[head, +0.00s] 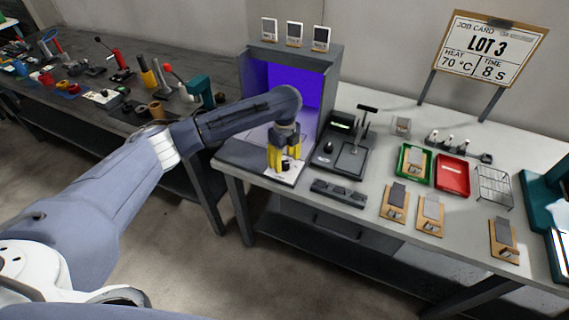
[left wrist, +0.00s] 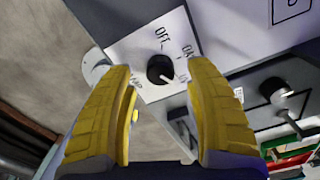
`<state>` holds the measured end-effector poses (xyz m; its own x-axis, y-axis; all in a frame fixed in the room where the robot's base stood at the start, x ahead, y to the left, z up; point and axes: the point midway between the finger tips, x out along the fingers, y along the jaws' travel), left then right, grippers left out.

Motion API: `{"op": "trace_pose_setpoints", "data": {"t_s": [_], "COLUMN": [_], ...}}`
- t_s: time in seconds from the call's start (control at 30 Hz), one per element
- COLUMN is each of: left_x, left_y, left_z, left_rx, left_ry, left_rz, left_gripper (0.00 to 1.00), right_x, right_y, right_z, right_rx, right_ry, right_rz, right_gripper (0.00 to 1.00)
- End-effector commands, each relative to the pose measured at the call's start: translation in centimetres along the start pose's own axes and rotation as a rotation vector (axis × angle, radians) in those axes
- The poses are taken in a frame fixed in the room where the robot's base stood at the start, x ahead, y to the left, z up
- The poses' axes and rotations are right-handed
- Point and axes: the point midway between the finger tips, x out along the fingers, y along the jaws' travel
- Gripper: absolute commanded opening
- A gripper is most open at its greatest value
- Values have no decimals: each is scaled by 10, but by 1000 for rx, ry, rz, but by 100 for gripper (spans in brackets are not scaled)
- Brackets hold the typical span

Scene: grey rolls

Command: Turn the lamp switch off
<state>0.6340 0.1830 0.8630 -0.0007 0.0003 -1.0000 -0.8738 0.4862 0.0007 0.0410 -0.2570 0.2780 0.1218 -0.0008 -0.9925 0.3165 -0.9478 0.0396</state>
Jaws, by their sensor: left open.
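The lamp switch is a black round knob (left wrist: 160,69) on a white plate (left wrist: 140,50) lettered OFF, ON and LAMP. In the head view its plate (head: 291,178) sits at the front of a grey booth (head: 328,60) that glows violet inside. A pale mark on the knob points to the lower right in the left wrist view, away from OFF. My left gripper (head: 284,165), with yellow fingers, is open, pointing down over the plate. In the left wrist view its fingertips (left wrist: 160,75) are on either side of the knob, seemingly apart from it. My right gripper is not in view.
A black press-like device (head: 345,150) stands just right of the booth. A dark slotted bar (head: 339,193) lies at the table's front edge. Green (head: 404,176) and red (head: 452,175) trays and several clipboard-like boards lie farther right. A tool-covered bench (head: 60,100) stands at left.

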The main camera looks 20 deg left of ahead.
Motion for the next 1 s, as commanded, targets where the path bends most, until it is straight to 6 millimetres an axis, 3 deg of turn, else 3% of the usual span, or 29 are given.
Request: {"op": "trace_pose_setpoints", "data": {"t_s": [0.23,0.67,1.0], "left_x": [17,20,20], "left_y": [0,0,0], "left_z": [0,0,0], "left_rx": [-1,0,0], "left_ry": [0,0,0], "left_rz": [-1,-1,-1], "left_gripper": [54,54,14], "right_x": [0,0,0], "right_y": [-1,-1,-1], "right_z": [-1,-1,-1], "right_rx": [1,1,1], "right_ry": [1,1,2], "right_rz": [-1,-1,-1], "right_gripper": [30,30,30]}}
